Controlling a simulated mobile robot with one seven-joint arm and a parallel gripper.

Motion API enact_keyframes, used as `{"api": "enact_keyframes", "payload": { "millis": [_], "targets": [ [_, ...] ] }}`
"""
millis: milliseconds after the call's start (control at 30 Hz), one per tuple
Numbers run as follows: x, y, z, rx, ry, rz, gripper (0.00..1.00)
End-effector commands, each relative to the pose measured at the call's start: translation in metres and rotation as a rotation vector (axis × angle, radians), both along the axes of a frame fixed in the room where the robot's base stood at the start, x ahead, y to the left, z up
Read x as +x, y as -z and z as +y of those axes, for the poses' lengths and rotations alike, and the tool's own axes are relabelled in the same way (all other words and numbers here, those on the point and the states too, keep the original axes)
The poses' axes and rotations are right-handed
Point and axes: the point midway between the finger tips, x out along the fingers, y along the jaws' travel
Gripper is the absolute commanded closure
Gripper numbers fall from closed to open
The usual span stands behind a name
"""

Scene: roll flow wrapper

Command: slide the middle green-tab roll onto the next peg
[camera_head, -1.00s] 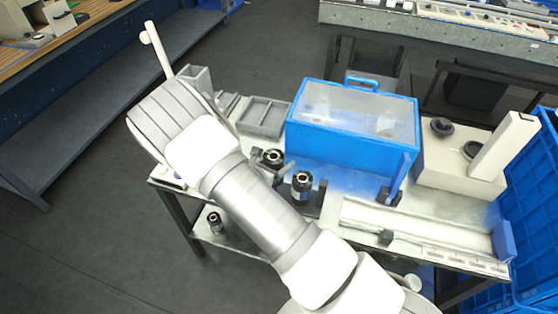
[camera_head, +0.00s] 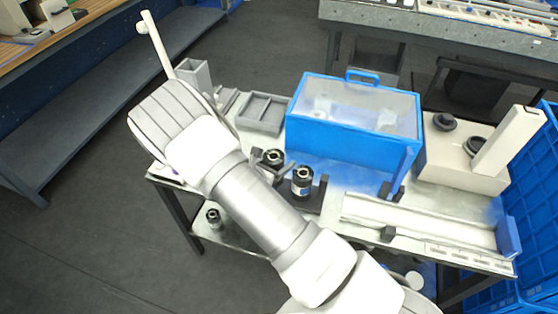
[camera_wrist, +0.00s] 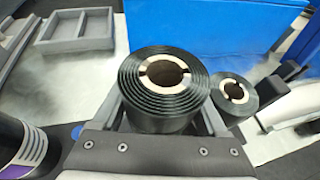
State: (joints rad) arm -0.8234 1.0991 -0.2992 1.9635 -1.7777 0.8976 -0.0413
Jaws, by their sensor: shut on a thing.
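A black wound roll (camera_wrist: 165,118) with a cream core fills the middle of the wrist view, upright. My gripper (camera_wrist: 163,105) is shut on it, one finger on each side. This roll also shows in the head view (camera_head: 273,158), beside my arm. A second, similar black roll (camera_wrist: 235,97) stands to its right in the wrist view, and in the head view it stands nearer the front (camera_head: 302,182). A dark cylinder with a purple and white label (camera_wrist: 25,145) is at the wrist view's left edge. No green tab is visible. Pegs under the rolls are hidden.
A blue box with a clear lid (camera_head: 350,140) stands behind the rolls. A grey divided tray (camera_head: 262,113) is behind left. A black upright (camera_head: 322,190) stands right of the front roll. Another roll (camera_head: 213,218) is on the lower shelf. A long rail (camera_head: 430,235) lies right.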

Motion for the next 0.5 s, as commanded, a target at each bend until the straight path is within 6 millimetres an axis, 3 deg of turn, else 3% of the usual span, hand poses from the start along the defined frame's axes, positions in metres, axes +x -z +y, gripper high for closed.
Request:
{"api": "enact_keyframes", "payload": {
  "millis": [500],
  "targets": [
    [0.000, 0.013, 0.000, 0.000, 0.000, -0.002, 1.00]
  ]
}}
